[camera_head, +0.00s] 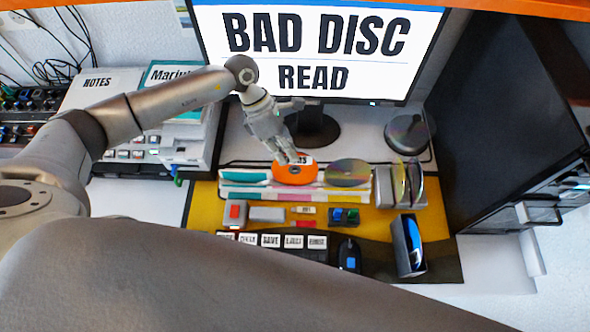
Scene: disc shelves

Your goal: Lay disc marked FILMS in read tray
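An orange disc (295,174) with a white label stands or leans in a low white rack (330,193) on the desk. Only the end of its label shows, reading like "MS"; the rest is hidden by my gripper. My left gripper (292,152) reaches down from above, its tips at the top of the disc over the label. Whether it touches or grips the disc I cannot tell. My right gripper is not in view. No tray marked read can be made out; the monitor (325,45) shows "BAD DISC" and "READ".
A shiny disc (348,172) is right of the orange one, with more discs upright in a holder (400,185). A keyboard (272,241), mouse (349,255) and small boxes lie in front. A dark tower (490,120) with drawers borders the right.

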